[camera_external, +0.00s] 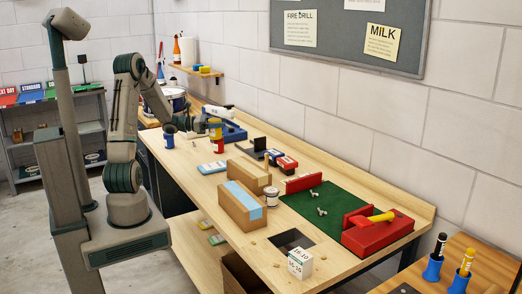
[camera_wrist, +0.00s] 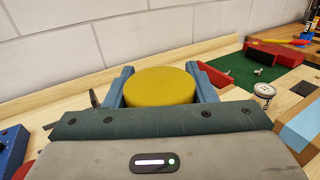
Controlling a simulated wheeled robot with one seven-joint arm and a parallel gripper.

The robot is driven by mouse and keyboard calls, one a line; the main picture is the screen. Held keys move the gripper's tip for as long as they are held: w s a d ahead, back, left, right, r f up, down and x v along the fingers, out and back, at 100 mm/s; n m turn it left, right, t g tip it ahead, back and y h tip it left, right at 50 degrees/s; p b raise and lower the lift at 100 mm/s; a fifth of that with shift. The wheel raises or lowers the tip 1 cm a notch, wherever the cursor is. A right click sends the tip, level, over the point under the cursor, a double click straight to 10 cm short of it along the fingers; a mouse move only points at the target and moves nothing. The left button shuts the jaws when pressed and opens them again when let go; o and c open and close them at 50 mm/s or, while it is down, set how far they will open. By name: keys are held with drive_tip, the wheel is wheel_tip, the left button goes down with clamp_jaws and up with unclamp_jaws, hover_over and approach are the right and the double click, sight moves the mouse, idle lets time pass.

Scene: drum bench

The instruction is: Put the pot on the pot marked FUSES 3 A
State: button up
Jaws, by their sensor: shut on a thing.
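My gripper (camera_wrist: 160,88) is shut on a pot with a round yellow top (camera_wrist: 160,86), one finger on each side of it in the wrist view. In the external view the held pot (camera_external: 215,123) is at the end of my arm, over the back part of the bench. A red thing (camera_external: 218,146) shows directly below it; I cannot tell whether the two touch. A small blue pot (camera_external: 169,140) stands left of my gripper. The mark FUSES 3 A cannot be read on any pot.
Cardboard boxes (camera_external: 240,207) stand mid-bench. A green mat (camera_external: 335,211) with metal parts and a red holder (camera_external: 378,236) lie to the right. A square dark opening (camera_external: 291,240) is near the front edge.

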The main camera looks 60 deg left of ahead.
drive_tip(key=w+a+r+n+t+y+b, duration=0.25)
drive_tip(key=w+a+y, duration=0.25)
drive_tip(key=w+a, duration=0.65)
drive_tip(key=shift+n+g, duration=0.35)
drive_tip(key=shift+n, duration=0.1)
drive_tip(key=shift+w+a+f+p, duration=0.1)
drive_tip(key=shift+a+f+p, duration=1.15)
drive_tip(key=shift+a+f, duration=1.65)
drive_tip(key=shift+w+a+f+p, duration=0.1)
drive_tip(key=shift+a+f+p, duration=1.15)
drive_tip(key=shift+a+f, duration=1.6)
drive_tip(key=shift+a+r, duration=0.15)
drive_tip(key=o, duration=1)
